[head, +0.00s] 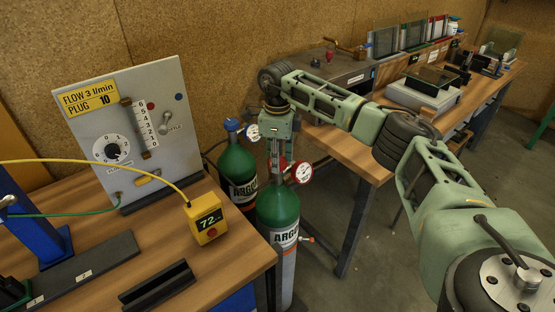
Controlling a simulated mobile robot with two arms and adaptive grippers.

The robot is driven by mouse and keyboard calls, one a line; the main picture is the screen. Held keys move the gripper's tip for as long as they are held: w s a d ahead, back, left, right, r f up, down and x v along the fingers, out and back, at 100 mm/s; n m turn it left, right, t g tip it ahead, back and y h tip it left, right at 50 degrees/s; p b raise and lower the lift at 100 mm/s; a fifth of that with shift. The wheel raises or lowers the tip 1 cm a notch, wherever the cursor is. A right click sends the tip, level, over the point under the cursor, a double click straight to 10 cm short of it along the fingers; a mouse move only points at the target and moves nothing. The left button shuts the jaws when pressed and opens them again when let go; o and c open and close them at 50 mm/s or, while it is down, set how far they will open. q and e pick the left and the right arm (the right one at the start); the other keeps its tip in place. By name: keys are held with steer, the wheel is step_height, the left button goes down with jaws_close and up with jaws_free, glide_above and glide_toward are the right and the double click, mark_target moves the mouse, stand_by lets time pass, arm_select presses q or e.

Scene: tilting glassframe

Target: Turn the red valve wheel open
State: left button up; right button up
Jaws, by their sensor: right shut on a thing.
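The front green argon cylinder (278,208) stands upright between the bench and the back table. A red-rimmed gauge (302,172) sticks out from its top on the right. My right gripper (276,170) reaches down from above onto the top of this cylinder. Its fingers are shut around the red valve wheel, which is mostly hidden; only a bit of red (284,162) shows by the fingers. The wheel's turn angle cannot be read. My left gripper is not in view.
A second argon cylinder (237,168) with a blue knob (232,124) and gauge stands close behind on the left. A flow panel (165,95) and a yellow meter (206,218) reading 72 stand on the left bench (225,262). The back table (345,150) lies under my right arm.

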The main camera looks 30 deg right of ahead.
steer(key=shift+s+a+f+n, duration=0.2)
steer(key=shift+f+n, duration=0.05)
steer(key=shift+n, duration=0.35)
steer(key=o, duration=1)
steer(key=shift+r, duration=0.2)
steer(key=shift+w+d+r, duration=0.1)
steer(key=shift+w+r, duration=0.05)
steer(key=shift+r, duration=0.35)
step_height(320, 180, up, 11)
steer(key=shift+f, duration=0.1)
